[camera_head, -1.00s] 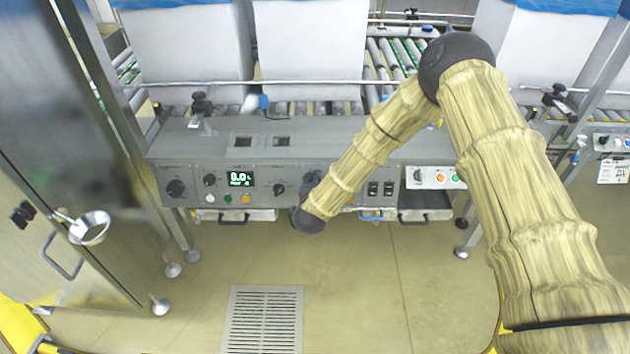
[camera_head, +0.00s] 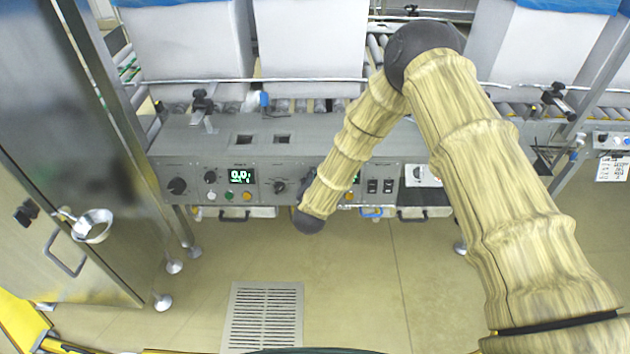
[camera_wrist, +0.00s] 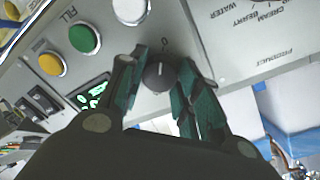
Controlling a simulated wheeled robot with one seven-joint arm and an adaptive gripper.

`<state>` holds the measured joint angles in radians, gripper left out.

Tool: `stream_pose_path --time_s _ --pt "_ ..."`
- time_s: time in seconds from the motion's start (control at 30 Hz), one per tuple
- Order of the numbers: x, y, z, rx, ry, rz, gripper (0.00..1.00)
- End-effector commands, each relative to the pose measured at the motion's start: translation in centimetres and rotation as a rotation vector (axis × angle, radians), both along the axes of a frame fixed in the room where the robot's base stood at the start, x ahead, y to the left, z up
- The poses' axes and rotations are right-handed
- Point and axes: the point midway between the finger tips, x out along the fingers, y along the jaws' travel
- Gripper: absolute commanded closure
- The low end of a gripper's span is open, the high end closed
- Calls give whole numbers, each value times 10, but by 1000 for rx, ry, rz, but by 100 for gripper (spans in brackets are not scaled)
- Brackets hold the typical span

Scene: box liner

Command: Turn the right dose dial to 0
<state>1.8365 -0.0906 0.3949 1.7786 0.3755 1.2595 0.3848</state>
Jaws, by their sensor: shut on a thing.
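The right dose dial (camera_wrist: 159,76) is a dark round knob with a pale pointer line in the wrist view. Its line points roughly up the picture, toward a "0" mark on the grey panel. My gripper (camera_wrist: 163,63) has one finger on each side of the dial and is shut on it. The green-lit display (camera_wrist: 92,93) beside it is partly covered by a finger, so I cannot read its value.
A green button (camera_wrist: 84,39) and a yellow button (camera_wrist: 51,64) sit near the dial in the wrist view. Open floor lies in front.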

Motion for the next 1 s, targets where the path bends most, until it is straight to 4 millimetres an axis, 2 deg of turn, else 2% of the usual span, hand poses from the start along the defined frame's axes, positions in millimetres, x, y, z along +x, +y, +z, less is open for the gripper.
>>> stream_pose_path --time_s 0.2,0.23,0.33,0.37,0.77,1.0 --pt "-1 1 -1 0 2 2 91" --pt "-1 1 -1 0 2 2 65" --pt "-1 1 -1 1 3 1 47" --pt "-1 1 -1 0 2 1 44" --pt "-5 1 1 0 1 1 44" --pt "-36 3 13 0 3 2 44"
